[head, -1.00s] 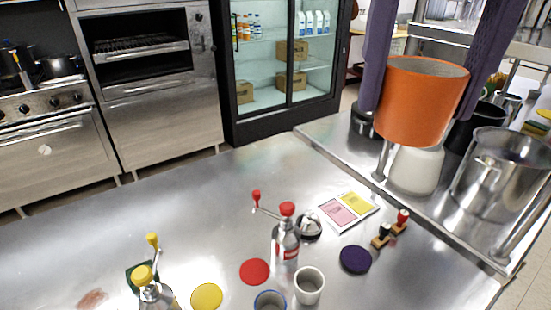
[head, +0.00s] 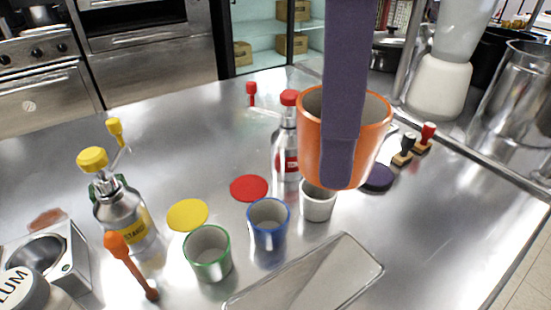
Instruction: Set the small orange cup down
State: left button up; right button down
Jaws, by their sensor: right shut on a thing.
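The small orange cup (head: 376,125) is at the right of the middle in the head view, upright and held above the steel counter (head: 330,225). My right gripper (head: 339,150) comes down from the top with its purple fingers. One finger lies across the near outside of the cup, and the gripper is shut on the cup's wall. The other finger is hidden. The cup covers part of a white cup (head: 318,204) and a dark purple disc (head: 379,178) behind it. My left gripper is not in view.
A blue-rimmed cup (head: 268,224) and a green-rimmed cup (head: 208,254) stand nearby. A clear tray (head: 310,275) lies in front. Pump bottles with red (head: 285,140) and yellow (head: 124,212) tops stand on the counter. Red (head: 249,188) and yellow (head: 187,214) discs lie flat. Bare counter shows at right.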

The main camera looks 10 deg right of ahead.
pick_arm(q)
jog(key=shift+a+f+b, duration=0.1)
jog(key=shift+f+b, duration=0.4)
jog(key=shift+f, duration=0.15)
pick_arm(e)
notch_tip(320, 180, down, 16)
jog(key=shift+r, duration=0.2)
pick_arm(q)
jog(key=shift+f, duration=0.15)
pick_arm(e)
notch_tip(320, 180, down, 4)
jog(key=shift+r, duration=0.1)
